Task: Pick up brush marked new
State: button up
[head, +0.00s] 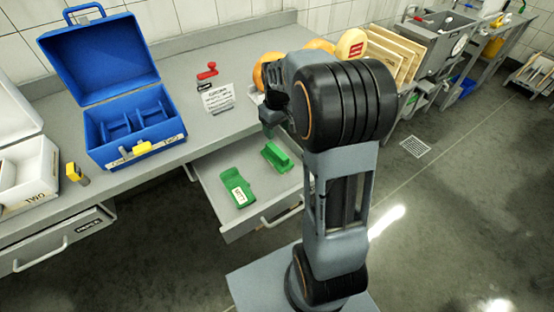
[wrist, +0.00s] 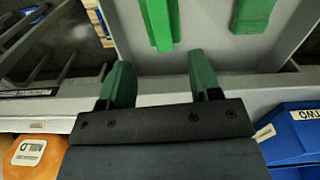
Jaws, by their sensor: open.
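Two green brush-like things lie in the open drawer (head: 218,168). The left one (head: 231,183) is wide and bears a white label too small to read. The right one (head: 275,160) is smaller, with a raised handle and no label visible. In the wrist view, parts of two green things (wrist: 253,14) (wrist: 157,20) show at the top edge, cut off, with no label visible. My gripper (head: 268,128) is above the drawer's back edge, partly hidden by my arm. In the wrist view its two green-faced fingers (wrist: 161,75) are apart with nothing between them.
An open blue case (head: 92,152) stands on the counter at left, with a yellow thing (head: 141,149) at its front. A red thing (head: 207,71) and a paper sign (head: 216,99) are behind the drawer. Orange cheese wheels (head: 320,45) and boards (head: 398,52) stand further right.

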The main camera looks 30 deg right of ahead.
aim_at(277, 150)
notch_tip(277, 150, down, 11)
jog(key=shift+f, duration=0.1)
dwell(0.6)
grip_shut()
dwell(0.4)
